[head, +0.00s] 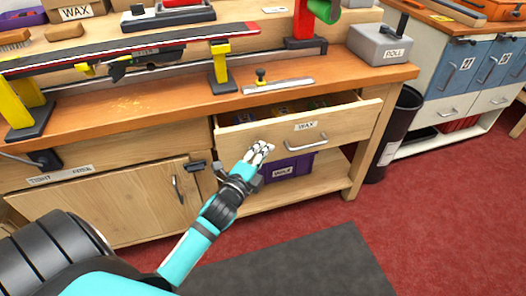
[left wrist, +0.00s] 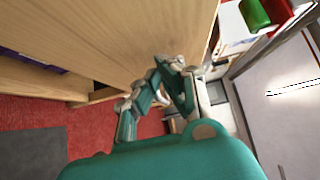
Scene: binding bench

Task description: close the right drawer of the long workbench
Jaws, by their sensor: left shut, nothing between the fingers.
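The long workbench (head: 120,108) runs across the head view. Its right drawer (head: 350,122) is pulled partly out, with a WAX label and a metal handle (head: 306,142) on its front. Some coloured contents show inside. My left gripper (head: 262,148) is shut and empty, in front of the drawer's left part, left of the handle. Whether it touches the front cannot be told. In the left wrist view the closed fingers (left wrist: 172,66) are beside a broad wooden panel (left wrist: 130,30), which looks like the drawer front. My right gripper is not in view.
A purple WAX bin (head: 292,165) sits on the shelf below the drawer. A cupboard door (head: 120,205) is to the left. A black waste bin (head: 395,130) stands right of the bench. A dark mat (head: 300,265) lies on the red floor (head: 430,220).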

